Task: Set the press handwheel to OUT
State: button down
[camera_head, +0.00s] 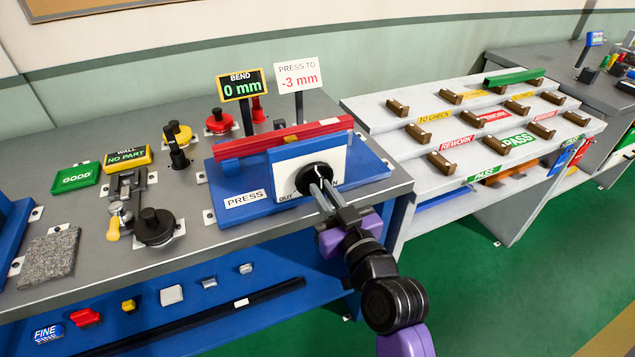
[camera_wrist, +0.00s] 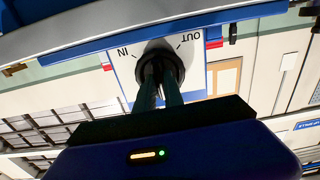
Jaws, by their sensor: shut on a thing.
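The press handwheel (camera_head: 312,177) is a black round knob on the white front plate (camera_head: 287,174) of the blue press. "OUT" is printed at the plate's lower left; the "IN" at lower right is partly hidden by my gripper. The handwheel also shows in the wrist view (camera_wrist: 158,58), upside down, with "IN" on the left and "OUT" on the right. My gripper (camera_head: 321,190) is shut on the handwheel, its fingers reaching it from the front. The fingers cover part of the wheel, and I cannot tell which mark it points to.
A red bar (camera_head: 285,138) lies across the press top. Behind stand a display (camera_head: 241,86) reading "BEND 0 mm" and a sign (camera_head: 298,75) reading "PRESS TO -3 mm". A black knob (camera_head: 155,227) and a green "GOOD" block (camera_head: 75,178) are to the left. A stepped rack (camera_head: 380,118) stands right.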

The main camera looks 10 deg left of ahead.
jog(key=shift+f+n+b, duration=0.2)
jog(key=shift+n+b, duration=0.1)
jog(key=shift+b, duration=0.2)
jog(key=shift+n+b, duration=1.8)
jog(key=shift+b, duration=0.15)
jog(key=shift+r, duration=0.1)
jog(key=shift+n, duration=0.3)
jog(key=shift+n+b, duration=0.8)
jog(key=shift+b, duration=0.35)
jog(key=shift+n+b, duration=1.2)
jog(key=shift+n, duration=0.2)
